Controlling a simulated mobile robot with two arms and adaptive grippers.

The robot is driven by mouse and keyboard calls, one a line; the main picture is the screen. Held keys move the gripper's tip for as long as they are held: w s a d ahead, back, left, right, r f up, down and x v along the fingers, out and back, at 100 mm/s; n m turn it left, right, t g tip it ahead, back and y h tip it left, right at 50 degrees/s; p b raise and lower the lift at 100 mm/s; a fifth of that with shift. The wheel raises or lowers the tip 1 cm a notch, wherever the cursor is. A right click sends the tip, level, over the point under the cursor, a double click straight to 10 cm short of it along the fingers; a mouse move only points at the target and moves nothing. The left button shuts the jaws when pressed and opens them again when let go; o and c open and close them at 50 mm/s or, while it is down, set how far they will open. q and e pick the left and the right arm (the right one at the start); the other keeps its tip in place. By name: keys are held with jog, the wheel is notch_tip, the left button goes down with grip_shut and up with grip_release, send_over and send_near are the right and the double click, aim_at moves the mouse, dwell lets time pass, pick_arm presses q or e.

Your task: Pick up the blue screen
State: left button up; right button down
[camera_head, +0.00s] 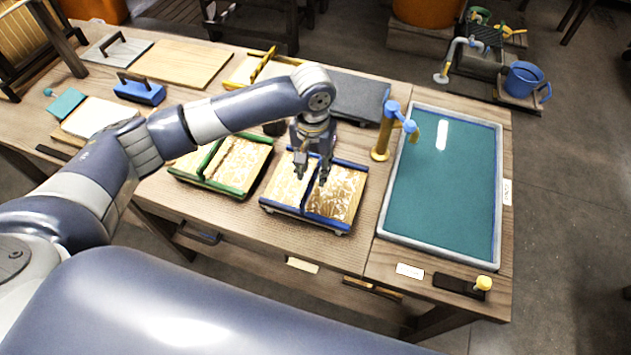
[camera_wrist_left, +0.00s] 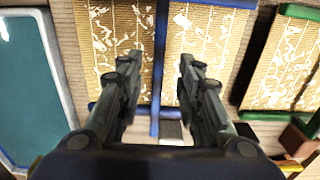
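The blue screen (camera_head: 339,198) is a blue-framed rectangle with a central blue bar and pale, white-flecked panels, lying on the wooden table. In the left wrist view its blue central bar (camera_wrist_left: 160,62) runs between my fingers. My left gripper (camera_head: 312,178) points down over the screen, fingers apart and empty; it also shows in the left wrist view (camera_wrist_left: 158,62) with the bar between the fingertips. I cannot tell whether the fingers touch the bar. My right gripper is not in view.
A green-framed screen (camera_head: 232,187) lies close to the left. A dark grey slab (camera_head: 357,96) lies behind.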

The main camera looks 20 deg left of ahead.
aim_at(315, 174)
pick_arm(q)
notch_tip(315, 174, down, 4)
jog(key=shift+w+d+f+p, duration=0.1)
jog(key=shift+p, duration=0.2)
grip_shut()
jog(key=shift+r, duration=0.2)
